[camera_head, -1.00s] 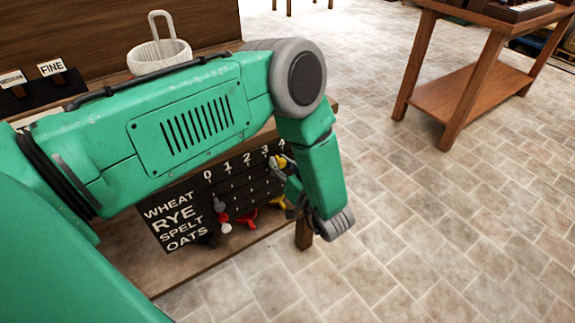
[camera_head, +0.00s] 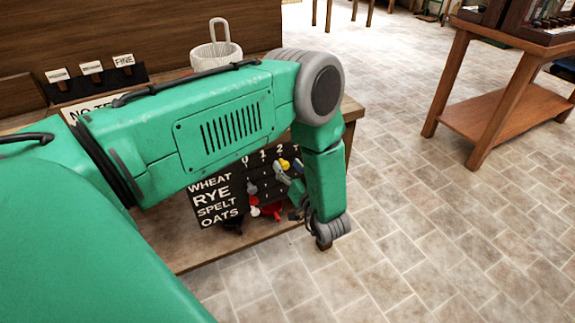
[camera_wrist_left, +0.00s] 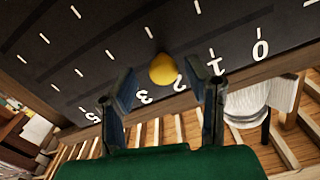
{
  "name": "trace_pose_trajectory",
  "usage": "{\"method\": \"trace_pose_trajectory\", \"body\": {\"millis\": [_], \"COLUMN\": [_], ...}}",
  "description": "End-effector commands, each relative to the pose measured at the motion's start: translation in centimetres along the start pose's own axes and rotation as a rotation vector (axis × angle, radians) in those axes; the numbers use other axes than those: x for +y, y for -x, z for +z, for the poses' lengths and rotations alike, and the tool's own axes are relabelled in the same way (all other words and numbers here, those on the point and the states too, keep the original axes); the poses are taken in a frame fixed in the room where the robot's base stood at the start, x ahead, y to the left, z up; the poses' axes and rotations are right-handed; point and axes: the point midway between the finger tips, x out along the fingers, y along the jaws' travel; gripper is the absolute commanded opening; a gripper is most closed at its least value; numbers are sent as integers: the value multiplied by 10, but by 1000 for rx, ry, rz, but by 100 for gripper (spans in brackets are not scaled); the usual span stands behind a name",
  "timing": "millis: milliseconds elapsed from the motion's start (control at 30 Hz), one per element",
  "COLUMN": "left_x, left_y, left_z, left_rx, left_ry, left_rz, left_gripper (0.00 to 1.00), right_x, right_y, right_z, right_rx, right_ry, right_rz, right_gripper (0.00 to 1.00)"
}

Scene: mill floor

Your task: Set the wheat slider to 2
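The black slider board (camera_head: 216,200) with rows WHEAT, RYE, SPELT and OATS stands at the bench front, partly hidden by my left arm. Its yellow wheat knob (camera_head: 284,164) is just below the 2. In the left wrist view the yellow knob (camera_wrist_left: 163,69) overlaps the printed 2, between 1 and 3. My left gripper (camera_head: 289,178) is at this knob. In the wrist view its fingers (camera_wrist_left: 165,92) are apart, one on each side of the knob, with visible gaps. My right gripper is not in view.
Small label cards, one reading FINE (camera_head: 123,61), stand at the back left. A wooden cart (camera_head: 490,105) stands right, with clear tiled floor between.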

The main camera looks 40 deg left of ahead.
Motion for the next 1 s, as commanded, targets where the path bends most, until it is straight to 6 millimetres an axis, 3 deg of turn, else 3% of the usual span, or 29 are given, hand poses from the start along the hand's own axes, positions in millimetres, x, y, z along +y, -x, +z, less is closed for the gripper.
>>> {"method": "trace_pose_trajectory", "body": {"millis": [133,267,700,1000], "left_x": [-1,-1,3,2], "left_y": [-3,7,102,124], "left_z": [2,4,-1,0], "left_rx": [-3,-6,5,2], "left_ry": [1,1,-3,-2], "left_rz": [-2,1,2,0], "left_gripper": [43,43,43,43], "right_x": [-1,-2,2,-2], "right_y": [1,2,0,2], "right_z": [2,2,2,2], "right_rx": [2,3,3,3], "right_ry": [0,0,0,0], "right_rz": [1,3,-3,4], "right_gripper": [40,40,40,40]}}
